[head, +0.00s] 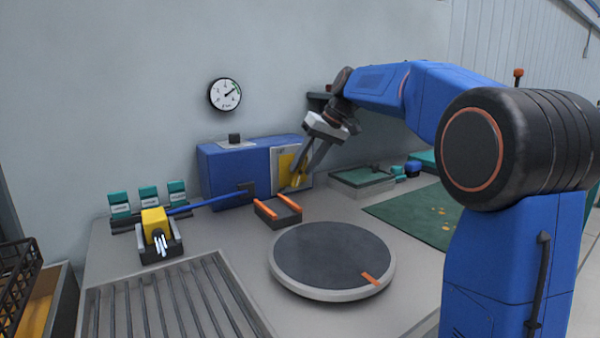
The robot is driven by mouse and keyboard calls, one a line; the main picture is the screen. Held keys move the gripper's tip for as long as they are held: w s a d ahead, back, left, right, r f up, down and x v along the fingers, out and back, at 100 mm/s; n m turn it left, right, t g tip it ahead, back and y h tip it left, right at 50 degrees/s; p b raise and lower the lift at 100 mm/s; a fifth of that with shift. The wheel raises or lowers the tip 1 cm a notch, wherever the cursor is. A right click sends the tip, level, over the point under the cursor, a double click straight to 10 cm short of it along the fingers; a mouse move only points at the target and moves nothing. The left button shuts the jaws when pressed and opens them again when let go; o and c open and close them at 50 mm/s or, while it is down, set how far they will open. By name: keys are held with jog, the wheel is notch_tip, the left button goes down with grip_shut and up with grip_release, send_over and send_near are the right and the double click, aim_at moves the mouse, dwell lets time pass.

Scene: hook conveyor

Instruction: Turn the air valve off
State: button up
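A blue box (228,178) stands against the back wall with a pale panel on its right front. A yellow part (286,163), which looks like the air valve, is on that panel. My gripper (298,176) reaches down to it from the upper right, with its two fingers at the yellow part. A gap shows between the fingers higher up, but their tips overlap the yellow part, so I cannot tell whether they grip it. The valve handle's exact angle is partly hidden by the fingers. A round pressure gauge (225,94) hangs on the wall above the box.
A small tray with orange edges (278,211) sits in front of the box, and a round dark turntable (325,255) is nearer. A blue bar (212,203) runs left to a yellow block (155,226). A ribbed rack (170,305) is at front left, a green mat (415,217) at right.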

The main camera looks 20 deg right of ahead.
jog(key=shift+x, duration=1.45)
grip_shut()
jog(key=shift+d, duration=0.1)
jog(key=m+g+y, duration=0.1)
jog(key=y, duration=0.3)
jog(key=shift+d+y, duration=0.1)
jog(key=shift+y, duration=0.2)
jog(key=y, duration=0.2)
jog(key=m+y, duration=0.1)
jog(key=y, duration=0.2)
jog(key=shift+f+m+g, duration=0.1)
jog(key=shift+m+g, duration=0.2)
grip_release()
